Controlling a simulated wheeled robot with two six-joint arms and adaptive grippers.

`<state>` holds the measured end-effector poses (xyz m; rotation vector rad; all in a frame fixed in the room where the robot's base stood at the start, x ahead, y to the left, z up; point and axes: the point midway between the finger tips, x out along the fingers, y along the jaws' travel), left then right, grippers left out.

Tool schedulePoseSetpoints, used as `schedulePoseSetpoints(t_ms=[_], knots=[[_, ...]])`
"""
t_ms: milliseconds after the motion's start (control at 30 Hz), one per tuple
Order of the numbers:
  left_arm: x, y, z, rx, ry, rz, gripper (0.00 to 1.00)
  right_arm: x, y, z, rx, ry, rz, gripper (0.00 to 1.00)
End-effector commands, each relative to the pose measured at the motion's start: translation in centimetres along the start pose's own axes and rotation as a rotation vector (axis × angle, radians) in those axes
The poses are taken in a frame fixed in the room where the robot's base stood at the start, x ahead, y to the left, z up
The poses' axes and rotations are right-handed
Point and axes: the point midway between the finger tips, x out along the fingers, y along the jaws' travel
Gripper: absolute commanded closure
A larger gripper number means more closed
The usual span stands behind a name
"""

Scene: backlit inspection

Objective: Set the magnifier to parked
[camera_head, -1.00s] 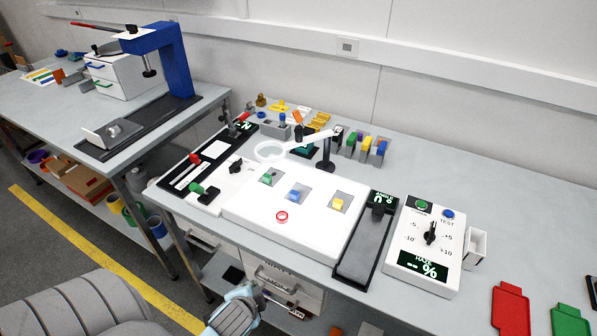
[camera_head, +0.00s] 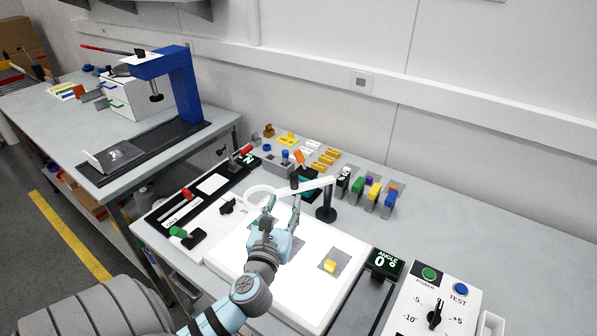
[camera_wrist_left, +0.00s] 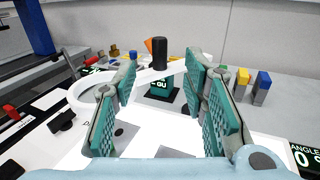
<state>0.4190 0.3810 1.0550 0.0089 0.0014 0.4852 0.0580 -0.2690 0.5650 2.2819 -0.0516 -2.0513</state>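The magnifier has a white lens ring (camera_head: 258,196), a white swing arm (camera_head: 314,187) and a black post (camera_head: 327,208). Its ring reaches left over the edge of the white lit panel (camera_head: 318,292). A black upright knob (camera_wrist_left: 160,53) stands on the swing arm in the left wrist view, where the ring (camera_wrist_left: 76,95) shows at left. My left gripper (camera_head: 284,206) is over the panel, just in front of the swing arm. Its teal-padded fingers (camera_wrist_left: 161,82) are open, with the arm and knob seen between them, apparently not gripped. My right gripper is not in view.
Several coloured blocks (camera_head: 373,192) stand behind the post. A yellow block (camera_head: 330,266) sits on the panel. An angle display (camera_head: 386,262) and a dial box (camera_head: 432,305) stand at right. A red-handled clamp (camera_head: 240,154) is at back left. Bare bench lies at far right.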

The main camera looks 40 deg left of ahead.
Motion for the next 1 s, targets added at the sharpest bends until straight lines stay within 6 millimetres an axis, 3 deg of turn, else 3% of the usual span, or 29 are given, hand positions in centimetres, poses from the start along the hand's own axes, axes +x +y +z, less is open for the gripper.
schedulePoseSetpoints(t_ms=[167,400,567,800,1000], knots=[[5.2,-0.1,0.1,-0.003,-0.002,0.001,0.60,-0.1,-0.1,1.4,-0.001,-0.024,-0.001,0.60],[10.5,0.1,-0.1,-0.007,0.001,0.003,0.60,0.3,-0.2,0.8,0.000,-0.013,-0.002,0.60],[11.8,0.2,0.0,-0.007,0.001,0.005,0.60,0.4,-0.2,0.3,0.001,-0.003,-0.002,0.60],[11.9,0.2,0.0,-0.007,0.002,0.005,0.60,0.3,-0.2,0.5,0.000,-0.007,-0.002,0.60],[11.9,0.2,0.0,-0.007,0.002,0.005,0.92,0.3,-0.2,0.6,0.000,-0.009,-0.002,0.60]])
